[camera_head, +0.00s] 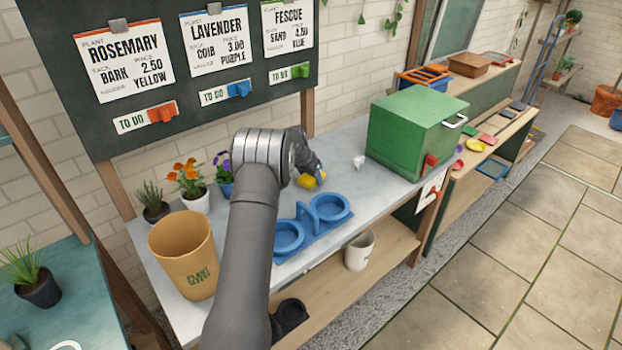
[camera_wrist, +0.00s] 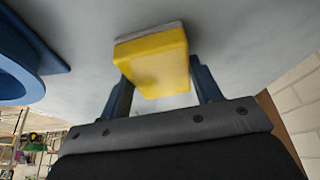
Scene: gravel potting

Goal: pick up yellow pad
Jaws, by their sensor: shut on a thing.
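The yellow pad (camera_wrist: 155,62) is a small yellow block with a pale grey layer on one face. My gripper (camera_wrist: 158,85) has its two blue fingers on either side of the pad, shut on it. In the head view the pad (camera_head: 309,182) shows on the grey bench top, partly hidden by my gripper (camera_head: 314,174). I cannot tell whether the pad touches the bench or is slightly above it.
A blue two-ring holder (camera_head: 312,222) stands just in front of the pad. A green box (camera_head: 412,135) and a small white object (camera_head: 359,162) are to the right. Potted flowers (camera_head: 193,188) and a tan bin (camera_head: 184,252) stand to the left. A chalkboard (camera_head: 180,75) rises behind.

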